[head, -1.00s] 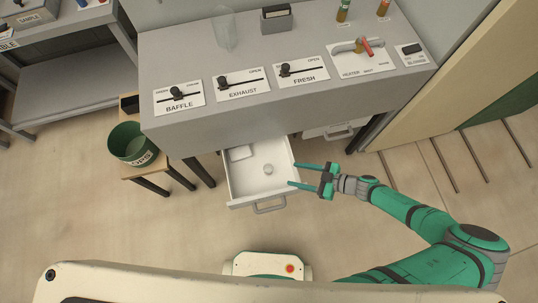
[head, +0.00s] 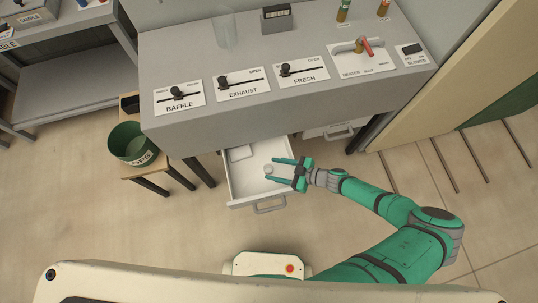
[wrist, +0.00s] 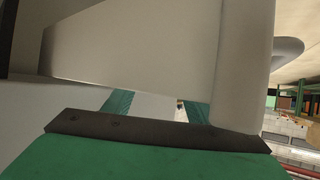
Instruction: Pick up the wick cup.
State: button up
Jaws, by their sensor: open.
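A small round whitish cup (head: 267,169), which looks like the wick cup, stands on the floor of the open white drawer (head: 241,184). My gripper (head: 270,169) reaches in from the right over the drawer, with its two green fingers apart. In the head view the cup shows between the fingertips; I cannot tell whether either finger touches it or how high they are. In the wrist view the fingers (wrist: 158,106) are partly hidden by a pale wall close to the camera, and I cannot make out the cup there.
A white flat item (head: 240,153) lies at the back left of the drawer. The grey bench (head: 225,117) with labelled sliders overhangs the drawer. A green bin (head: 132,143) stands on a wooden stool at the left. The floor right of the drawer is free apart from my arm.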

jog(key=shift+w+a+f, duration=0.1)
jog(key=shift+a+f, duration=0.05)
jog(key=shift+a, duration=0.15)
jog(key=c, duration=1.1)
jog(key=shift+c, duration=0.2)
